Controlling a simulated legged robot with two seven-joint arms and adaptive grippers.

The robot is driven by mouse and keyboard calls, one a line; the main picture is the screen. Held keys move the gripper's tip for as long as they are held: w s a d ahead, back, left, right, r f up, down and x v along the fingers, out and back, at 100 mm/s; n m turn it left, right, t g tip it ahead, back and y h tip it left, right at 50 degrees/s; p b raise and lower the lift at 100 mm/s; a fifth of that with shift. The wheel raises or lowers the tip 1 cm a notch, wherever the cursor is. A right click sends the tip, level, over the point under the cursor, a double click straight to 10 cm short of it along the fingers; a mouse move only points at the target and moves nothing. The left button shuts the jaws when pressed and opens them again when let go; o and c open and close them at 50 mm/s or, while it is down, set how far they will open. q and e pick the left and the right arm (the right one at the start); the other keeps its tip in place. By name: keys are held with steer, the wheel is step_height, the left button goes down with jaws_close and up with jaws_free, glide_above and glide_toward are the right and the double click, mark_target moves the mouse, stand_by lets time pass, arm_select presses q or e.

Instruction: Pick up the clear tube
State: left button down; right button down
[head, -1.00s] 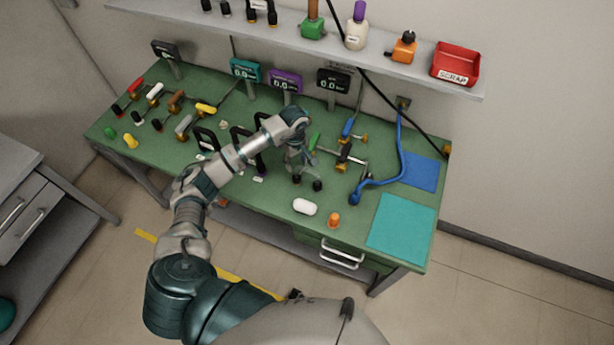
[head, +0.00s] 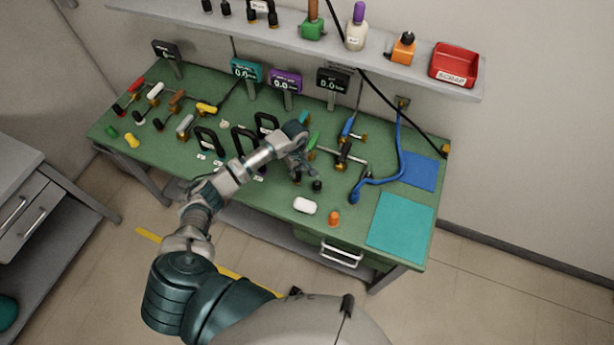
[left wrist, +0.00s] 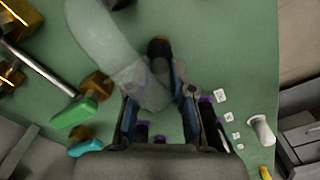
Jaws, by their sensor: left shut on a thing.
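The clear tube (left wrist: 92,38) shows in the left wrist view as a thick, see-through, curved piece running from the top left down to between my fingers. My left gripper (left wrist: 155,92) is shut on it there, one dark finger on each side. In the head view my left gripper (head: 303,167) is over the middle of the green bench, and the clear tube is too faint to make out there. A dark cap with a yellow ring (left wrist: 159,47) lies beyond the fingertips in the wrist view. My right gripper is not in view.
The green workbench (head: 268,212) carries black upright frames (head: 242,140) left of my gripper, a metal fixture (head: 345,152), a blue hose (head: 375,183), a white piece (head: 305,206) and an orange piece (head: 334,218). A teal mat (head: 402,228) lies at front right. A shelf (head: 400,67) overhangs the back.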

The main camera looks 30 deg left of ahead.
arm_select(q)
step_height(320, 180, up, 10)
steer(key=shift+b, duration=0.6)
steer(key=shift+r, duration=0.2)
steer(key=shift+r+p, duration=1.2)
steer(key=shift+r, duration=0.95)
step_height(320, 180, up, 3)
steer(key=shift+p, duration=0.65)
steer(key=shift+d, duration=0.1)
